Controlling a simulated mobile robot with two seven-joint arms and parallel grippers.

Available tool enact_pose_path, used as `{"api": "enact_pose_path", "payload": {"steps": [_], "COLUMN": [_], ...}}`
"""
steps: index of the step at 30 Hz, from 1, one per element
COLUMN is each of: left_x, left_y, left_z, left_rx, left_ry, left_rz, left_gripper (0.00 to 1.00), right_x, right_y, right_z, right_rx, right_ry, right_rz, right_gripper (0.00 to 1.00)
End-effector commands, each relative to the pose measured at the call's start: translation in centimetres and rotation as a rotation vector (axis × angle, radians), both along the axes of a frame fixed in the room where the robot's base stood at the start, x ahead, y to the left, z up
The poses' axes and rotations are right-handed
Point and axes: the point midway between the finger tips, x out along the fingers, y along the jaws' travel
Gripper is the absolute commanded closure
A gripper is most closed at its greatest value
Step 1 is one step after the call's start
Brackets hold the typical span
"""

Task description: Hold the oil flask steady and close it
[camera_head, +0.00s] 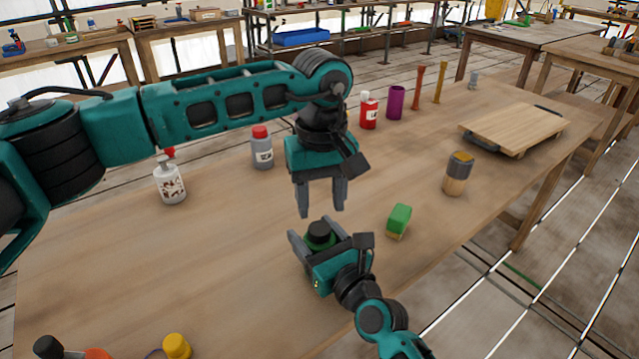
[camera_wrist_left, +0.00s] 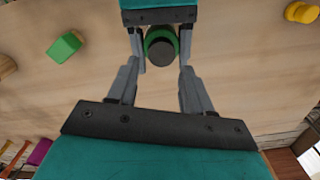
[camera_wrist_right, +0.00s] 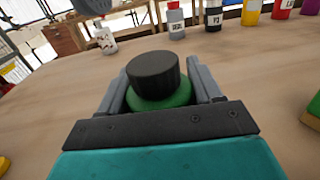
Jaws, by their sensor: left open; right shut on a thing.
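The oil flask (camera_head: 318,243) is green with a black cap (camera_head: 319,231) and stands upright on the table. In the right wrist view its green shoulder (camera_wrist_right: 160,101) and black cap (camera_wrist_right: 154,72) show between the fingers. My right gripper (camera_head: 312,242) is shut on the flask body below the cap. My left gripper (camera_head: 322,212) points down with its fingers open and empty, a little above the cap. In the left wrist view the cap (camera_wrist_left: 161,51) shows from above, beyond the open fingers. The cap sits on the flask top; I cannot tell how tightly. The lower flask is hidden by my right gripper.
A green block (camera_head: 399,221) lies right of the flask. A grey bottle with a red cap (camera_head: 262,148), a white bottle (camera_head: 170,182) and a red bottle (camera_head: 369,111) stand behind. A jar (camera_head: 457,174) and wooden board (camera_head: 513,129) are at right.

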Motion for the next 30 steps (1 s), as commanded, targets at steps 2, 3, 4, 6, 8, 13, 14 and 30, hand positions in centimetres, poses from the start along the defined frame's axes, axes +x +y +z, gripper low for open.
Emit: {"api": "enact_pose_path", "payload": {"steps": [2,3,4,6,8,13,14,30], "left_x": [0.0,0.0,0.0,0.0,0.0,-0.1,-0.1,-0.1], "left_y": [0.0,0.0,0.0,-0.1,-0.1,-0.1,-0.1,0.0], "left_z": [0.1,0.1,0.2,0.2,0.3,0.5,0.5,1.2], "left_rx": [0.0,-0.001,-0.001,-0.001,-0.002,0.0,0.0,-0.001], "left_ry": [0.0,0.0,0.0,0.0,-0.001,0.0,0.0,-0.001], "left_rz": [0.14,0.215,0.271,0.401,0.514,0.831,0.888,1.898], "left_gripper": [0.5,0.5,0.5,0.5,0.5,0.5,0.5,0.5], "right_x": [0.0,0.0,0.0,0.0,0.0,0.0,0.0,0.0], "right_y": [0.0,0.0,0.0,0.0,0.0,0.0,0.0,0.0], "right_z": [-0.1,-0.1,-0.1,-0.1,-0.1,-0.1,-0.1,-0.1], "right_rx": [-0.001,-0.001,-0.001,-0.002,-0.001,-0.002,-0.002,-0.001], "right_ry": [0.002,0.002,0.002,0.001,0.002,0.001,0.001,0.002], "right_rz": [0.0,0.0,0.0,0.0,0.0,0.0,0.0,0.0], "right_gripper": [1.0,1.0,1.0,1.0,1.0,1.0,1.0,1.0]}}
